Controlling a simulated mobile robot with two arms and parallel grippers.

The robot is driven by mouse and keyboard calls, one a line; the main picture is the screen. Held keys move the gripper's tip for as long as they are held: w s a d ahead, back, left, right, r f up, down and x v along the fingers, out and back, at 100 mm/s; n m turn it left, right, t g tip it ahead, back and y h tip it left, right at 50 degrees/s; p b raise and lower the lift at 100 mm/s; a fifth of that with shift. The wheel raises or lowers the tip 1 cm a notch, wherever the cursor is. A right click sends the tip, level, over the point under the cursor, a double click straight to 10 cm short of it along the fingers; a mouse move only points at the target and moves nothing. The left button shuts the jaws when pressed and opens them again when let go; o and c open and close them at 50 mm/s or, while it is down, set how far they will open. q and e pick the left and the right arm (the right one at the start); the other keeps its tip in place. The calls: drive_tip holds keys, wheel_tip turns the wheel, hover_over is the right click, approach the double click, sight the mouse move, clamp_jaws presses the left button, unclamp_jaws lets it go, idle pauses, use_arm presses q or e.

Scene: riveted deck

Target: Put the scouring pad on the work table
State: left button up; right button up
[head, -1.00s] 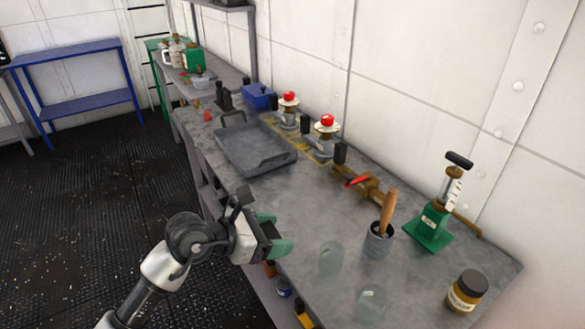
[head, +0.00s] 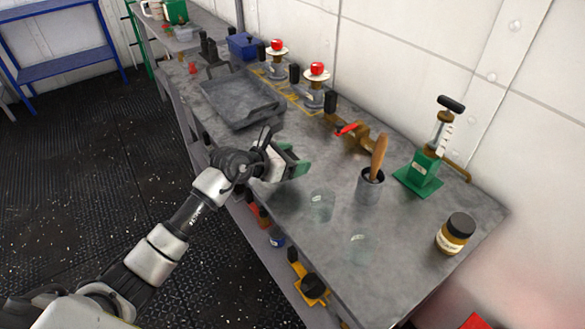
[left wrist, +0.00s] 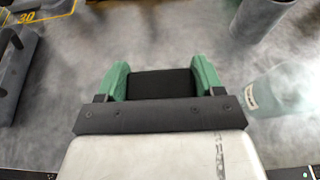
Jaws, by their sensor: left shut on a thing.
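My left gripper (head: 292,162) is over the near edge of the grey work table (head: 405,222), in the middle of the head view. In the left wrist view its two green fingers (left wrist: 160,74) are shut on a dark, flat-looking block, the scouring pad (left wrist: 160,84). The pad fills the space between the fingers. In the head view the fingers hide it. The gripper seems a little above the tabletop; I cannot tell the exact gap. My right gripper is not in view.
A grey tray (head: 240,98) lies farther back. A cup with a wooden-handled tool (head: 369,188), two clear glasses (head: 320,206) (head: 358,248), a labelled jar (head: 455,234) and a green-based device (head: 425,165) stand to the right. Valves (head: 313,90) line the wall side. Bare tabletop lies between them.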

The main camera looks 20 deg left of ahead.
use_arm(q)
drive_tip(key=shift+f, duration=1.8)
drive_tip(key=shift+f, duration=0.1)
drive_tip(key=o, duration=0.9)
drive_tip(key=shift+s+r, duration=0.15)
drive_tip(key=shift+r, duration=0.05)
drive_tip(key=v, duration=1.1)
drive_tip(key=shift+s+a+r+b, duration=0.25)
drive_tip(key=shift+b, duration=0.15)
